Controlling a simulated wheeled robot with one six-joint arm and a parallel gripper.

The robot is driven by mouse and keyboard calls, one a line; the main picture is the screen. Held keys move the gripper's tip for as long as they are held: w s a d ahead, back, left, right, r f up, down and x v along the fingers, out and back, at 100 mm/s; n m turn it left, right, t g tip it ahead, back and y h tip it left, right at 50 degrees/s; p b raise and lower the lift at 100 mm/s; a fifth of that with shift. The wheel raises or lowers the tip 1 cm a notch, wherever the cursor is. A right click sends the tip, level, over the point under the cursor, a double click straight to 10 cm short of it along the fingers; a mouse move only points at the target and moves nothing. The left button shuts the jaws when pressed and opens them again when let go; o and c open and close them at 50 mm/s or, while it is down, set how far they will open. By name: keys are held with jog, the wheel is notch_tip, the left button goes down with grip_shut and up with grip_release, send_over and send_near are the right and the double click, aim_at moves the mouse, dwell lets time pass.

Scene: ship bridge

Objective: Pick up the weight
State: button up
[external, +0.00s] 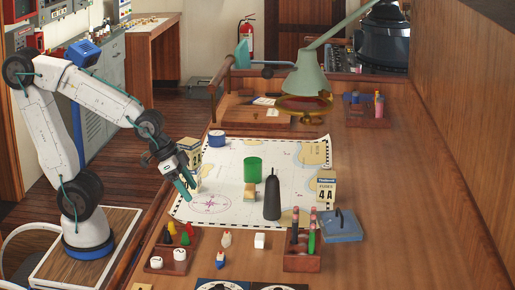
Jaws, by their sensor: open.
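My gripper (187,190), with green fingers, hangs at the left edge of the chart (230,215), pointing down and to the right. It is open and I see nothing between its fingers. I cannot tell for sure which thing is the weight. A blue block with a dark handle (341,228) lies on the desk at the chart's lower right corner. A small tan and yellow block (250,191) lies mid-chart, right of my gripper. A cream box (188,147) stands just behind my gripper, partly hidden by it.
A green cup (253,169) and a dark bottle-like thing (272,198) stand on the chart. A blue tin (217,139) is at its upper left. A desk lamp (312,75) overhangs the back. Small racks (302,262) and loose pieces line the front.

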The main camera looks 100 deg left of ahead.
jog(key=w+a+f+t, duration=0.2)
jog(key=w+t, duration=0.1)
jog(key=w, duration=0.6)
jog(key=n+t+y, duration=0.2)
jog(key=t, duration=0.2)
send_near(278, 199)
jog(key=shift+w+a+f, duration=0.2)
jog(key=shift+w+f, duration=0.1)
jog(key=shift+f, duration=0.25)
jog(key=shift+w+a+f, duration=0.2)
jog(key=shift+w+f, duration=0.05)
jog(key=shift+f, duration=0.35)
jog(key=shift+w+a+t+y, duration=0.3)
jog(key=shift+w+t+y, duration=0.1)
jog(key=shift+w+t, duration=0.1)
jog(key=x, duration=0.7)
jog(key=shift+w+a+f, duration=0.15)
jog(key=shift+a+f, duration=0.05)
jog(key=shift+f, duration=0.2)
jog(key=shift+c, duration=0.3)
grip_shut()
jog(key=shift+r, duration=0.15)
